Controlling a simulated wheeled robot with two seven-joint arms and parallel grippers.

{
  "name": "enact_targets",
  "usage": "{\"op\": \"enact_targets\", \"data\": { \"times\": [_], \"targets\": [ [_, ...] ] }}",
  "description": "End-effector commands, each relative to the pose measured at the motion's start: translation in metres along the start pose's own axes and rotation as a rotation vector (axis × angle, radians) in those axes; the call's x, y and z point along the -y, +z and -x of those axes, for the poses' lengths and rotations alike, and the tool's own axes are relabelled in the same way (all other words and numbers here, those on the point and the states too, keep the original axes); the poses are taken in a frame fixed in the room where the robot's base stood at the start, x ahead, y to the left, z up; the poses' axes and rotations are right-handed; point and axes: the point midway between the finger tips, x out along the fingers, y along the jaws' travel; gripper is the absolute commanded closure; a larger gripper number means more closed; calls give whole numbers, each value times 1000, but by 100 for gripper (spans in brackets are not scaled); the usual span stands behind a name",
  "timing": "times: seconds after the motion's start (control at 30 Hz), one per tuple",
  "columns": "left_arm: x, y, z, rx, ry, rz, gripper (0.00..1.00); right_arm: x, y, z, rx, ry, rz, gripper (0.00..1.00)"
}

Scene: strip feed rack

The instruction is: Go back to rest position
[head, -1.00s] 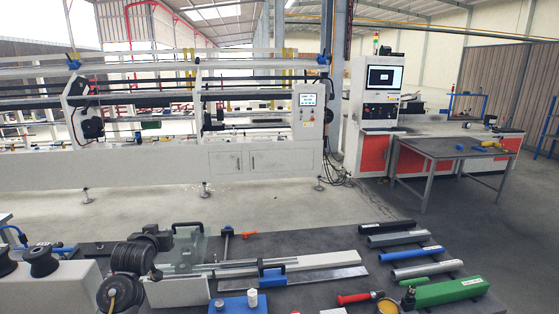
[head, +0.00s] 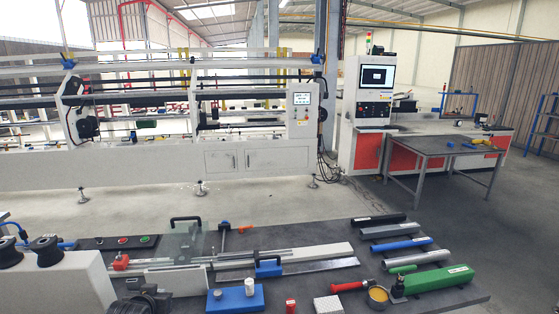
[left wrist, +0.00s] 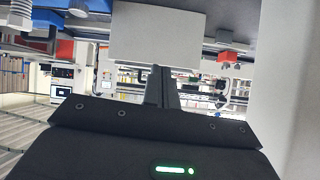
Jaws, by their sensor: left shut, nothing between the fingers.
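My left gripper (left wrist: 158,86) shows in the left wrist view, its two fingers pressed together with nothing between them. Beyond the fingertips is a plain pale block (left wrist: 157,35); I cannot tell how far away it is. In the head view, a dark part (head: 147,302), apparently of my left arm, shows at the bottom edge, left of the blue block (head: 236,298). The left fingers cannot be made out there. My right gripper is in neither view.
The dark table (head: 330,232) holds a long metal rail (head: 220,260), several tubes such as the blue one (head: 402,248), a green block (head: 440,279) and a yellow-filled cup (head: 377,296). A pale housing (head: 75,285) with black spools stands at left. A long machine (head: 250,155) stands behind.

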Motion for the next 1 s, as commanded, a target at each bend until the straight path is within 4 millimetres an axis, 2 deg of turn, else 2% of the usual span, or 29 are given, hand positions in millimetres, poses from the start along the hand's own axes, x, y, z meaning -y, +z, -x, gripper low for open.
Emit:
{"op": "enact_targets", "data": {
  "times": [0.03,0.13,0.23,0.3,0.4,0.6,0.9,0.93,1.0],
  "targets": [
    [-6,25,8,39,8,-15,100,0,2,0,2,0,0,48],
    [-19,80,32,131,27,-49,100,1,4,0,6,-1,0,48],
    [-33,144,70,247,55,-89,100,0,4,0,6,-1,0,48],
    [-40,178,97,314,73,-109,100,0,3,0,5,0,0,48],
    [-47,212,130,391,96,-130,100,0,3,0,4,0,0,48],
    [-56,260,184,509,135,-159,100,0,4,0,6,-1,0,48],
    [-64,304,255,647,185,-184,100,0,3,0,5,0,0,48],
    [-65,307,261,659,190,-186,100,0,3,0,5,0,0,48],
    [-67,320,240,662,187,-187,100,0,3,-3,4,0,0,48]
  ]
}}
